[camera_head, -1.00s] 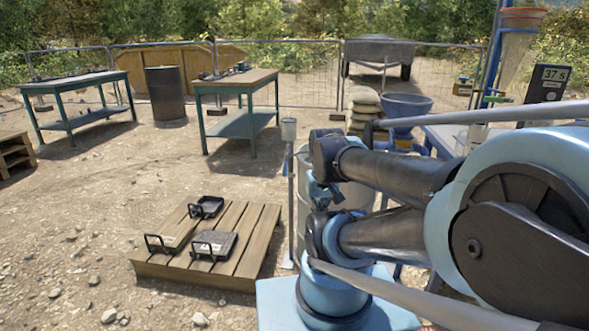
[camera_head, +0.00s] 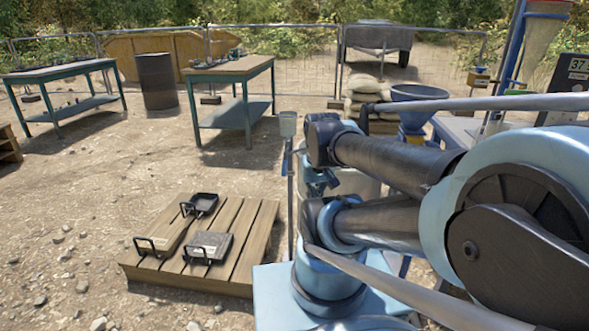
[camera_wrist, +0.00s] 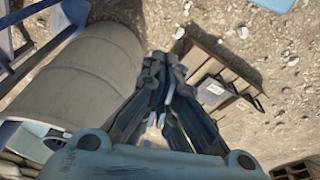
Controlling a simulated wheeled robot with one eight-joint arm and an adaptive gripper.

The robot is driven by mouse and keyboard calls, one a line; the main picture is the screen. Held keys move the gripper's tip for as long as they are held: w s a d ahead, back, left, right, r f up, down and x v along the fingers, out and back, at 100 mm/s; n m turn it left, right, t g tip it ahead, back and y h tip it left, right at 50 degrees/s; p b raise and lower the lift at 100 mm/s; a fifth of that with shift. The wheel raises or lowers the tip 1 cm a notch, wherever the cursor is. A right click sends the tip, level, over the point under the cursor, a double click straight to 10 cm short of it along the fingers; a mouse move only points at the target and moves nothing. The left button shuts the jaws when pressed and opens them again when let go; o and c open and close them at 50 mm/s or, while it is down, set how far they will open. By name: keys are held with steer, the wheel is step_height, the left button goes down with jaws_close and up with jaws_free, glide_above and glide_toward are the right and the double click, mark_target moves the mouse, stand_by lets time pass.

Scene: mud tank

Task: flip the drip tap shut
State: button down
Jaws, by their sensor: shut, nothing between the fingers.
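My gripper (camera_wrist: 162,62) points down in the wrist view, with its dark fingers together and nothing between them. The tank (camera_head: 352,185) shows only in part behind my arm in the head view. I cannot make out the drip tap in either view. It may be hidden by the tank or my arm, or too small to tell.
A wooden pallet (camera_head: 250,262) with black-handled trays lies left of my base and shows in the wrist view (camera_wrist: 240,72). A thin post with a grey cup (camera_head: 288,124) stands beside the tank. Two green-legged tables (camera_head: 230,70) stand behind. Bare ground lies around the pallet.

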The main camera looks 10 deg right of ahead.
mark_target(285, 164)
steer(key=w+r+m+y, duration=0.2)
steer(key=w+r+m, duration=0.4)
steer(key=w+m, duration=0.6)
steer(key=w+d+f+m, duration=0.1)
steer(key=w+d+m, duration=0.1)
steer(key=w, duration=0.4)
steer(key=w+d+f+m+y, duration=0.1)
steer(key=w+d+m, duration=0.2)
steer(key=w, duration=0.4)
steer(key=w+d+f+m+g, duration=0.1)
steer(key=w+d+f+m, duration=0.1)
steer(key=w+m, duration=0.2)
steer(key=w, duration=0.2)
steer(key=shift+w+d+m+y, duration=0.2)
steer(key=shift+w+m+y, duration=0.1)
steer(key=shift+m, duration=0.1)
steer(key=w+a+f, duration=0.2)
steer(key=a+f, duration=0.5)
steer(key=f, duration=0.2)
